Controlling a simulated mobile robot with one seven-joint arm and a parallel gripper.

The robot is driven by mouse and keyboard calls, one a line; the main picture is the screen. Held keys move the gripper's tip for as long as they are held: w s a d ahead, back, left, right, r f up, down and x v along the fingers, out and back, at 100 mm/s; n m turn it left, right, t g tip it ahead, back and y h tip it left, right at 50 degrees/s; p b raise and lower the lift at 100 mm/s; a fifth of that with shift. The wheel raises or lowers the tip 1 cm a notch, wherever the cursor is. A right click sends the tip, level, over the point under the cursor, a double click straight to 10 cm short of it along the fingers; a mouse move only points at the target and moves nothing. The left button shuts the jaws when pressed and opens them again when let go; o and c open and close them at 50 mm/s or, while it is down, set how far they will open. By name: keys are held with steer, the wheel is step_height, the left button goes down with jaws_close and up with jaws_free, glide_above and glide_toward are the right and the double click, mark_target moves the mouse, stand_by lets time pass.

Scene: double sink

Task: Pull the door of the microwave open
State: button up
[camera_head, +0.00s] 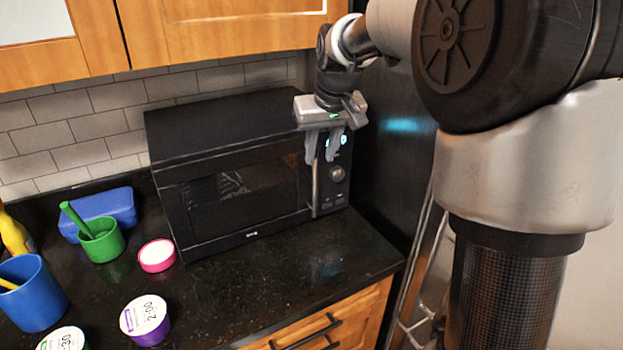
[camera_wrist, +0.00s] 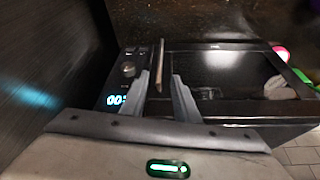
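The black microwave (camera_head: 225,170) stands on the dark counter against the tiled wall, its door (camera_head: 243,196) flush with the body. The door's upright metal handle (camera_head: 315,190) is at the right side of the door, beside the control panel with a lit display. My gripper (camera_head: 322,160) is in front of the upper part of the handle, pointing down. In the wrist view my gripper (camera_wrist: 163,100) has its fingers apart, with the handle (camera_wrist: 156,70) showing between them. A gap shows between the handle and the right finger; contact with the left finger is unclear.
Left on the counter are a green cup (camera_head: 103,243), a blue container (camera_head: 112,204), a blue cup (camera_head: 38,300), a pink-rimmed tub (camera_head: 157,256) and a purple tub (camera_head: 146,325). Counter directly before the microwave is mostly clear. A dark panel (camera_head: 392,175) stands close at right.

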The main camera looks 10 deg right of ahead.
mark_target(315, 177)
steer(key=x, duration=1.1)
steer(key=shift+w+f, duration=0.2)
jaws_close()
